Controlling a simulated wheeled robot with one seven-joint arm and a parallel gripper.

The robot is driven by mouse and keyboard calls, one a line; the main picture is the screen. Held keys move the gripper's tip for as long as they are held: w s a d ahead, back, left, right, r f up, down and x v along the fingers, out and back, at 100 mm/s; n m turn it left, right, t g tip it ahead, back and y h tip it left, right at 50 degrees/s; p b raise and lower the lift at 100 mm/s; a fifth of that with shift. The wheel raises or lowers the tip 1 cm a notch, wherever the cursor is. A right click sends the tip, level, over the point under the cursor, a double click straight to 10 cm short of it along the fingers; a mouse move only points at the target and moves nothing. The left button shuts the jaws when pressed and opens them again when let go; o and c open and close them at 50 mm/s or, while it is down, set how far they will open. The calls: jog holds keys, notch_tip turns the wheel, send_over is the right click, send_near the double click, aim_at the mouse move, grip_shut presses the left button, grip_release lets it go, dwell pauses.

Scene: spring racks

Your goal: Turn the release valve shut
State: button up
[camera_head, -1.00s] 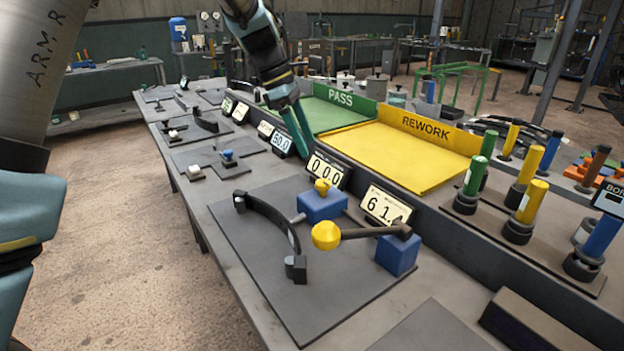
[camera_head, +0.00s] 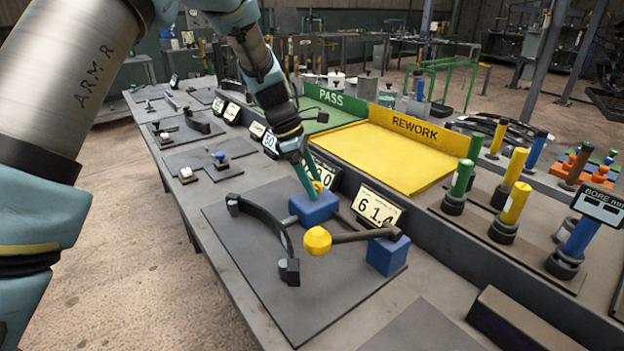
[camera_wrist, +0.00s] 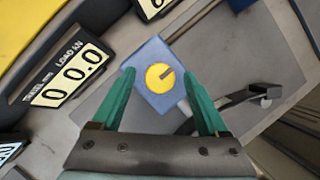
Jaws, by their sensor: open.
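The release valve looks to be the yellow round knob with a dark slot on top of a blue block (camera_head: 314,209). In the wrist view the yellow knob (camera_wrist: 159,77) sits on the blue block (camera_wrist: 150,52), between and just beyond my fingertips. My gripper (camera_head: 309,185) is open, with green fingers pointing down over the knob; in the wrist view my gripper (camera_wrist: 163,75) has a finger on each side of it. In the head view the fingers partly hide the knob. I cannot tell whether they touch it.
A lever with a yellow ball (camera_head: 317,240) reaches left from a second blue block (camera_head: 387,255), close in front. A black curved rack (camera_head: 262,225) stands to the left. A display reading 61.4 (camera_head: 379,208) and the yellow REWORK tray (camera_head: 385,158) lie behind. The plate's front is clear.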

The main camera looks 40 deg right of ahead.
grip_shut()
dwell(0.4)
jog(key=shift+m, duration=0.4)
jog(key=m+p, duration=0.1)
jog(key=m, duration=0.1)
jog(key=m+g+y+p, duration=0.1)
jog(key=shift+w+d+r+m+y, duration=0.1)
jog(key=shift+m+y, duration=0.2)
jog(key=shift+m, duration=0.1)
jog(key=m+y, duration=0.1)
jog(key=m, duration=0.1)
jog(key=m+p, duration=0.1)
jog(key=m, duration=0.1)
jog(key=shift+d+m+y, duration=0.15)
jog(key=shift+m+y, duration=0.15)
jog(key=shift+y, duration=0.1)
jog(key=m, duration=0.2)
jog(key=m+y, duration=0.1)
jog(key=m, duration=0.1)
jog(key=shift+d+m+y, duration=0.1)
jog(key=shift+m+y, duration=0.2)
jog(key=m+t+y, duration=0.1)
jog(key=m, duration=0.3)
